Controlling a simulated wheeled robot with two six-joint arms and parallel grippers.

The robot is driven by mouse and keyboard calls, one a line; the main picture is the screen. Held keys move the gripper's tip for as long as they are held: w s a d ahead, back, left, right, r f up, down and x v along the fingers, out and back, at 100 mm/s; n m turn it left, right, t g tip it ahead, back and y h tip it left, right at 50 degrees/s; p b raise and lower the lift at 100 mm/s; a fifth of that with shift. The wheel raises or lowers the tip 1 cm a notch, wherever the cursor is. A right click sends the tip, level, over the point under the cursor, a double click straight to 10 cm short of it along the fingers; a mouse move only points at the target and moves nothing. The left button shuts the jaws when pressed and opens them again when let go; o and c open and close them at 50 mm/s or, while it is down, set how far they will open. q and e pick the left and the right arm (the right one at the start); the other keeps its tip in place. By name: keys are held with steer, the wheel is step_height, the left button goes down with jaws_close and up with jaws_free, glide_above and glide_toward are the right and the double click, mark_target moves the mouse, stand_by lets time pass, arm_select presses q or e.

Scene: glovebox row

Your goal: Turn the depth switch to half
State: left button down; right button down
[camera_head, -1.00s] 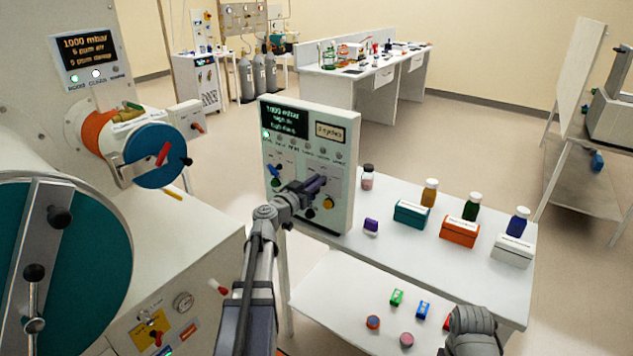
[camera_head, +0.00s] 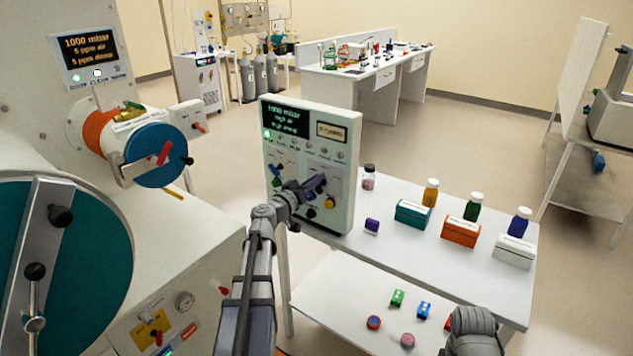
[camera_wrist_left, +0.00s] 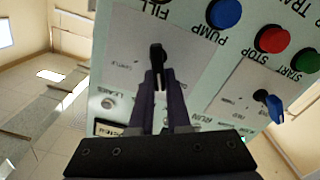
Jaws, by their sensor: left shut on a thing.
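The upright grey control panel (camera_head: 344,190) stands at the left end of the white table, with a dark display on top. My left gripper (camera_head: 317,184) is at its front face. In the left wrist view the panel appears upside down, and my left gripper (camera_wrist_left: 158,82) is shut on a black switch handle (camera_wrist_left: 157,52). A second switch, with a blue handle (camera_wrist_left: 268,100), sits apart to the right. I cannot read which of them is the depth switch.
Blue (camera_wrist_left: 224,13), red (camera_wrist_left: 270,39) and green (camera_wrist_left: 306,60) push buttons lie close to the held switch. The table (camera_head: 400,250) carries bottles and small boxes. The large glovebox (camera_head: 190,235) is on the left.

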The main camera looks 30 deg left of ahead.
stand_by(0.3)
arm_select(q)
steer(key=c, duration=0.9)
jaws_free()
steer(key=shift+s, duration=0.15)
steer(key=s, duration=0.7)
steer(key=shift+s+a, duration=0.3)
steer(key=shift+a, duration=0.05)
